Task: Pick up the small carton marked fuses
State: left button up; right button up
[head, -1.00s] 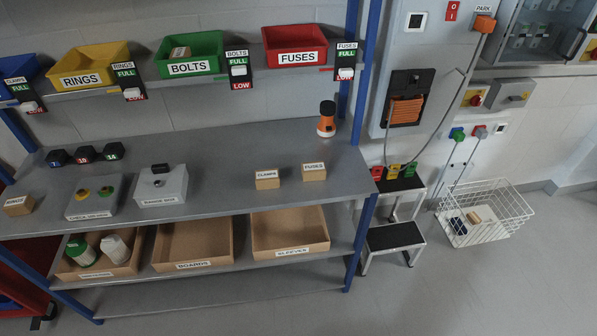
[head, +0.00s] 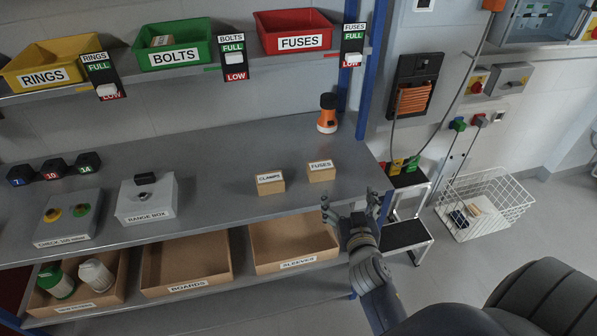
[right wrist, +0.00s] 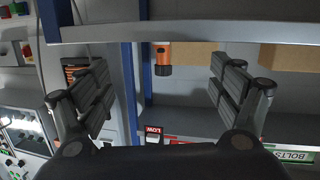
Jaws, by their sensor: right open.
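The small carton marked FUSES (head: 321,171) sits on the grey workbench top near its right end. A similar carton marked CLAMPS (head: 270,183) stands just to its left, with a narrow gap between. My right gripper (head: 342,205) is at the bench's front right edge, below and right of the fuses carton and apart from it. In the right wrist view its two fingers (right wrist: 160,95) are spread wide with nothing between them. The fuses carton cannot be made out clearly in that view. My left gripper is in neither current view.
An orange and black lamp-like item (head: 327,115) stands at the back right of the bench. A grey range box (head: 147,200) and several dark weights stand further left. The red FUSES bin (head: 293,32) is on the shelf above. Bare bench surface (head: 225,160) lies left of the cartons.

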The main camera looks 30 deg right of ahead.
aim_at(324, 172)
jog(key=shift+w+a+r+n+t+y, duration=0.15)
jog(key=shift+w+t, duration=0.2)
jog(key=shift+w, duration=0.15)
jog(key=shift+w+a+r+n+t+y, duration=0.15)
jog(key=shift+w+t, duration=0.2)
jog(key=shift+w, duration=0.1)
jog(key=shift+w+a+f+n+t+y, duration=0.1)
jog(key=shift+w+a+n+t+y, duration=0.2)
jog(key=shift+w+a+t+y, duration=0.25)
jog(key=shift+w+a+y, duration=0.1)
jog(key=shift+w+y, duration=0.05)
jog(key=shift+y, duration=0.1)
jog(key=x, duration=0.5)
jog(key=shift+w, duration=0.1)
jog(key=shift+a+x, duration=0.15)
jog(key=shift+x, duration=1.15)
jog(key=shift+a+x, duration=0.2)
jog(key=shift+x, duration=1.15)
jog(key=shift+w, duration=0.1)
jog(key=c, duration=1.2)
